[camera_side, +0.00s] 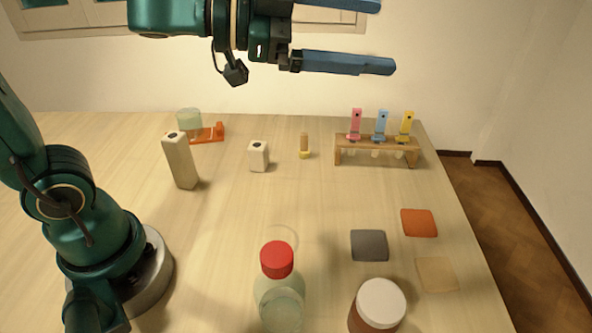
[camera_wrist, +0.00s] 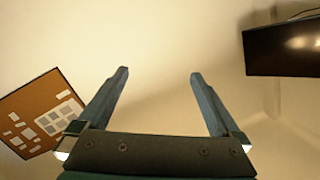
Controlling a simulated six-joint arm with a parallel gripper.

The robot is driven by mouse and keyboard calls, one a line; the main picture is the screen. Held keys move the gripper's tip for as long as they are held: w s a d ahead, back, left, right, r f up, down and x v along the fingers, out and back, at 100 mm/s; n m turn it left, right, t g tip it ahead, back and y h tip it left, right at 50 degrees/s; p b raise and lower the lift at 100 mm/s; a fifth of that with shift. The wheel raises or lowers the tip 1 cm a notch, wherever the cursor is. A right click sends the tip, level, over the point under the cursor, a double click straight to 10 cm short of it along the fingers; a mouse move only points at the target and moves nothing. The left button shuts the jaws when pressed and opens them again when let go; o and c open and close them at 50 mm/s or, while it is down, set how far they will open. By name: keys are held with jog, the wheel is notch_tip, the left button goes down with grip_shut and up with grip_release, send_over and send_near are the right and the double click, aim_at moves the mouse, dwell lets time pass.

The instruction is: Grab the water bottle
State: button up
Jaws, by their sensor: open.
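A clear, pale green bottle with a red cap (camera_side: 278,294) stands upright at the front of the table in the side view; it looks like the water bottle. The lower picture edge cuts off its base. My gripper (camera_side: 385,36) is high above the back of the table, far from the bottle, with its two blue fingers apart and nothing between them. In the wrist view my gripper (camera_wrist: 158,73) is also spread and empty, facing a plain wall. The bottle is not in the wrist view.
A white-lidded brown jar (camera_side: 377,306) stands right of the bottle. Grey (camera_side: 369,245), orange (camera_side: 419,222) and beige (camera_side: 437,273) squares lie nearby. A wooden rack (camera_side: 376,143) with coloured clips is at the back right. A tall beige block (camera_side: 180,161) stands left; the table's middle is clear.

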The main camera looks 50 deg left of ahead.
jog(key=s+d+f+m+g+h, duration=0.4)
jog(key=s+d+f+m+g, duration=0.15)
jog(key=s+g, duration=0.3)
jog(key=m+g, duration=0.2)
jog(key=g, duration=0.6)
send_over(290, 320)
jog(key=w+a, duration=0.2)
jog(key=a, duration=0.2)
notch_tip(290, 320, down, 3)
jog(key=shift+m, duration=0.25)
jog(key=f, duration=1.5)
jog(key=shift+s+a+f, duration=0.1)
jog(key=shift+s+a, duration=0.2)
jog(key=shift+s, duration=0.05)
jog(key=shift+d+f, duration=0.3)
jog(key=shift+f, duration=0.05)
jog(key=shift+x, duration=2.25)
jog(key=shift+s, duration=0.1)
jog(key=shift+c, duration=0.3)
jog(key=c, duration=1.5)
